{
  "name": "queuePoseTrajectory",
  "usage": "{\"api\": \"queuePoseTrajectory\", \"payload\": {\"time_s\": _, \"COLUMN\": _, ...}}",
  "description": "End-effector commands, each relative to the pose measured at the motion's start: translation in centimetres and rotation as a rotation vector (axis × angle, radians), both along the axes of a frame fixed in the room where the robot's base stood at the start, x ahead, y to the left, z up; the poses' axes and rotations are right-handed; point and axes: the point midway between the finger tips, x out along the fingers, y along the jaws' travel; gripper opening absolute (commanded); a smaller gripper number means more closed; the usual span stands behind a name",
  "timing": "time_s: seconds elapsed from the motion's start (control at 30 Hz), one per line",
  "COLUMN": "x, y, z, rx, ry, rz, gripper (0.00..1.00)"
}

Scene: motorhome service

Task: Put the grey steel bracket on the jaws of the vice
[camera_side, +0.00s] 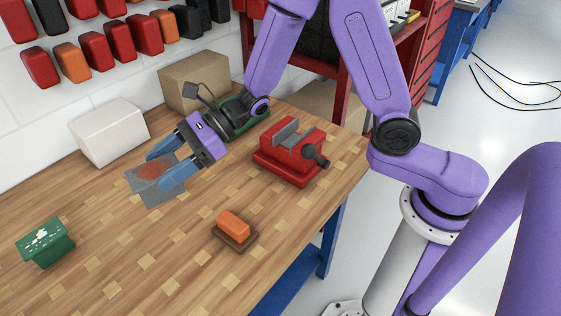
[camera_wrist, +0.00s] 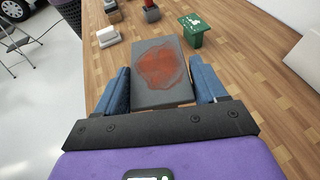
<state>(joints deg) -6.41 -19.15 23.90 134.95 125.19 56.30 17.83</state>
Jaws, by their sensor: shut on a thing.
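The grey steel bracket (camera_side: 142,184) looks like a flat grey plate with a rust-orange patch on its face. My gripper (camera_side: 160,169) has two blue fingers, shut on opposite sides of the bracket. In the wrist view the bracket (camera_wrist: 148,98) sits between the fingers of my gripper (camera_wrist: 164,88). I cannot tell whether it touches the bench or hangs just above it. The red vice (camera_side: 283,165) stands to the right of my gripper on the bench, with grey jaws (camera_side: 285,131) on top. The bracket is apart from the vice. The wrist view does not show the vice clearly.
The wooden bench (camera_side: 110,250) holds an orange block on a brown base (camera_side: 233,226), a green box (camera_side: 45,243), a white box (camera_side: 110,132) and a cardboard box (camera_side: 195,80). A red shelf stands behind the vice. Bench between bracket and vice is mostly clear.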

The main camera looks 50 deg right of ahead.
Motion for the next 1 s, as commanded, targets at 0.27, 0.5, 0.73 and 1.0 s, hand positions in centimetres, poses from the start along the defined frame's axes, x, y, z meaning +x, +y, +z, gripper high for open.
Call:
{"api": "queuePoseTrajectory", "payload": {"time_s": 0.27, "x": 5.2, "y": -3.8, "z": 1.0, "rx": -0.005, "ry": -0.012, "rz": -0.232, "gripper": 0.23}}
{"api": "queuePoseTrajectory", "payload": {"time_s": 0.5, "x": 8.5, "y": -7.9, "z": 1.9, "rx": -0.009, "ry": -0.016, "rz": -0.428, "gripper": 0.23}}
{"api": "queuePoseTrajectory", "payload": {"time_s": 0.73, "x": 10.6, "y": -12.4, "z": 2.6, "rx": -0.012, "ry": -0.016, "rz": -0.615, "gripper": 0.23}}
{"api": "queuePoseTrajectory", "payload": {"time_s": 1.0, "x": 11.6, "y": -18.3, "z": 3.6, "rx": -0.009, "ry": -0.014, "rz": -0.834, "gripper": 0.23}}
